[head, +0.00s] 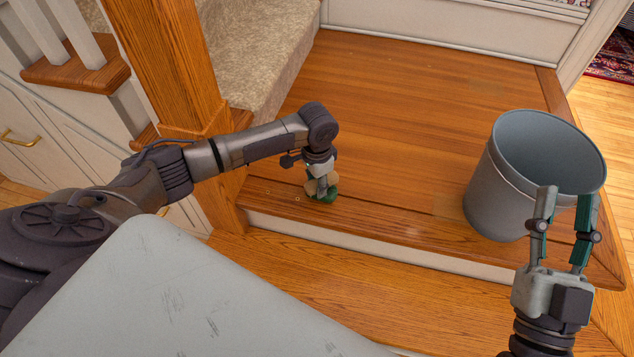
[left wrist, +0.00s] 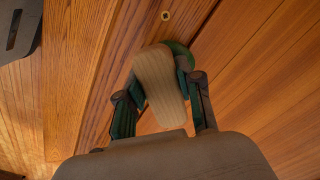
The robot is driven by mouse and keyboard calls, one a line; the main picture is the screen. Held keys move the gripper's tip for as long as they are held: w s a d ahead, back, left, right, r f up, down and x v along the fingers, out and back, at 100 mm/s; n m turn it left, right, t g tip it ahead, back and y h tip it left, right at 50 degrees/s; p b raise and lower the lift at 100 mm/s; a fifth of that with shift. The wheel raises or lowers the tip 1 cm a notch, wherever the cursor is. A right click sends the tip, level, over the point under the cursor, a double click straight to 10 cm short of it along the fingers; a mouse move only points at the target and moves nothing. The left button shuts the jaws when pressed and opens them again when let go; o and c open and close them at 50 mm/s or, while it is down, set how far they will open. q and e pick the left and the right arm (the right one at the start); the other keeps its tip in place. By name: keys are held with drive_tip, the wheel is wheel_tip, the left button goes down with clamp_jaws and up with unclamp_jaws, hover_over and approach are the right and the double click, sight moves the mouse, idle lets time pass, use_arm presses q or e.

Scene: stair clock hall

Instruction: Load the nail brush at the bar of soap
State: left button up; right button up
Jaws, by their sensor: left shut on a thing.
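My left gripper (head: 321,188) is shut on the nail brush (left wrist: 157,80), a pale wooden block. The brush shows between the two fingers in the left wrist view, and only bits of tan wood (head: 309,186) show in the head view. A rounded green thing (head: 329,196), apparently the bar of soap, lies at the wooden landing's front edge, right under the brush. It is mostly hidden behind the brush in the left wrist view (left wrist: 179,50). I cannot tell whether brush and soap touch. My right gripper (head: 568,190) is open and empty, in front of the grey bin.
The grey bin (head: 478,195) stands open at the right of the landing (head: 400,110). A wooden newel post (head: 180,70) and carpeted stairs (head: 255,50) are at the left. The landing's middle is clear.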

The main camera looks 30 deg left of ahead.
drive_tip(key=shift+w+f+g, duration=0.55)
drive_tip(key=shift+f+g, duration=0.15)
drive_tip(key=shift+f, duration=0.2)
idle(2.8)
drive_tip(key=shift+w+f+g+h+p, duration=0.15)
drive_tip(key=shift+f+g+h+p, duration=0.15)
drive_tip(key=shift+f, duration=0.2)
drive_tip(key=shift+w+f+g+h+p, duration=0.1)
drive_tip(key=shift+w+f+g+p, duration=0.1)
drive_tip(key=shift+f+g, duration=0.25)
idle(2.6)
